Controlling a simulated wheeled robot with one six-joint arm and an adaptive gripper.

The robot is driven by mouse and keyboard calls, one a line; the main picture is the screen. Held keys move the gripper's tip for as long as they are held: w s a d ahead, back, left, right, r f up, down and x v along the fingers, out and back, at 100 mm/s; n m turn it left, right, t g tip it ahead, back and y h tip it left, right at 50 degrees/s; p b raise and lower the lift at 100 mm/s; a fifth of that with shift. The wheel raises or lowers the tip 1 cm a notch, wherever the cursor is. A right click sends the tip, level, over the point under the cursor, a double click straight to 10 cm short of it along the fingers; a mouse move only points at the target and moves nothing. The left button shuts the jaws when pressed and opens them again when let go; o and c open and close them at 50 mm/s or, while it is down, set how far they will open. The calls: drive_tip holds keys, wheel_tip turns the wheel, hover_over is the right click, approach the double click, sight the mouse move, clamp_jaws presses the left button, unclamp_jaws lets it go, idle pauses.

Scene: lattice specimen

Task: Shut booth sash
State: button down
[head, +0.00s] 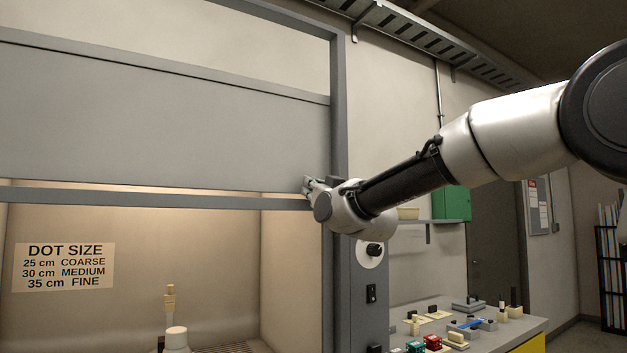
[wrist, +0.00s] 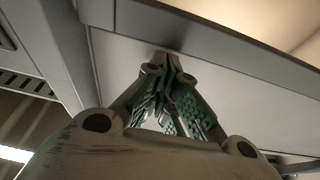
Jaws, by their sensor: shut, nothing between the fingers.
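The booth sash (head: 160,120) is a wide grey panel with a darker rail (head: 150,198) along its lower edge. It stands raised, with the lit booth opening below it. My gripper (head: 306,184) is at the sash's lower right corner, just above the rail and near the right frame post. In the wrist view my gripper (wrist: 167,62) is shut and empty, its green-padded fingers together. The tips are close to the rail (wrist: 225,38), in front of the pale panel (wrist: 250,100). I cannot tell whether they touch it.
Inside the booth are a dot-size sign (head: 65,267) and a pale nozzle-like fitting (head: 170,302). The grey right post (head: 339,130) stands close beside my gripper. A control panel with a knob (head: 374,249) is below my wrist. A bench (head: 500,335) with small parts stands to the right.

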drive_tip(key=shift+f, duration=0.35)
